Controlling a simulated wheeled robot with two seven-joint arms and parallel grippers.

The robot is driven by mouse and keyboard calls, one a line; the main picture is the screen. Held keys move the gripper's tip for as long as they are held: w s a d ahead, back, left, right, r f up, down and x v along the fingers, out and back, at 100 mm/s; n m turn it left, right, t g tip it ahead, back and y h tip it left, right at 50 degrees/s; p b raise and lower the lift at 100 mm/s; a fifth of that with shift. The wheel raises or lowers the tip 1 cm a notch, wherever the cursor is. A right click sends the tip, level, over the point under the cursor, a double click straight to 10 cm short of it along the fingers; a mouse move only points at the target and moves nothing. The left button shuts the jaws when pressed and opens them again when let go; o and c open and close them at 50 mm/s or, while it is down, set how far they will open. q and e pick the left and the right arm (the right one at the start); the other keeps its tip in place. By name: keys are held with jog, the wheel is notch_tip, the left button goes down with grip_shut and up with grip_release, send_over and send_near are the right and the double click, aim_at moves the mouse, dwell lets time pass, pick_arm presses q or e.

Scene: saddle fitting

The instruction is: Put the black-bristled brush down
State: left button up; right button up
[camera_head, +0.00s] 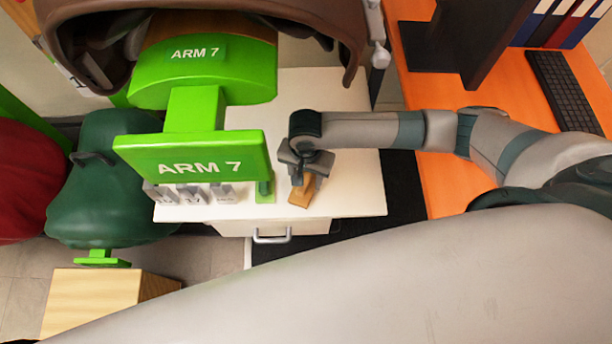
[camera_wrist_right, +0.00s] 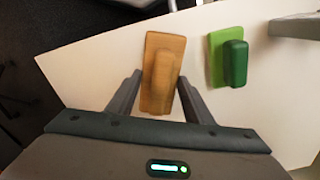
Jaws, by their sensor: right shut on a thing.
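My right gripper (camera_head: 303,176) is shut on a brown wooden brush (camera_head: 301,193) over the front part of the white cabinet top (camera_head: 345,190). In the right wrist view the brush (camera_wrist_right: 162,50) stands out between the two fingers (camera_wrist_right: 158,92), its wooden back and raised grip facing the camera. Its bristles are hidden, so their colour does not show. I cannot tell whether its underside touches the top. My left gripper is not in view.
A green block with a darker green grip (camera_wrist_right: 232,62) lies beside the brush; it also shows in the head view (camera_head: 265,190). Several grey labelled blocks (camera_head: 190,194) stand left. The green ARM 7 stand (camera_head: 195,155) holds a brown saddle (camera_head: 325,20). Cabinet top right of the brush is clear.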

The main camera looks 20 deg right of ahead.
aim_at(306, 177)
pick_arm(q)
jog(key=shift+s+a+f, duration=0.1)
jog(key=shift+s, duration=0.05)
pick_arm(e)
jog(key=o, duration=1.3)
jog(key=shift+f, duration=0.1)
jog(key=shift+c, duration=0.2)
jog(key=shift+r, duration=0.4)
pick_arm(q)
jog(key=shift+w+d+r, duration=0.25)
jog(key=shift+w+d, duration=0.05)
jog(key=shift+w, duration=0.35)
pick_arm(e)
notch_tip(306, 177, up, 11)
jog(key=shift+r, duration=0.2)
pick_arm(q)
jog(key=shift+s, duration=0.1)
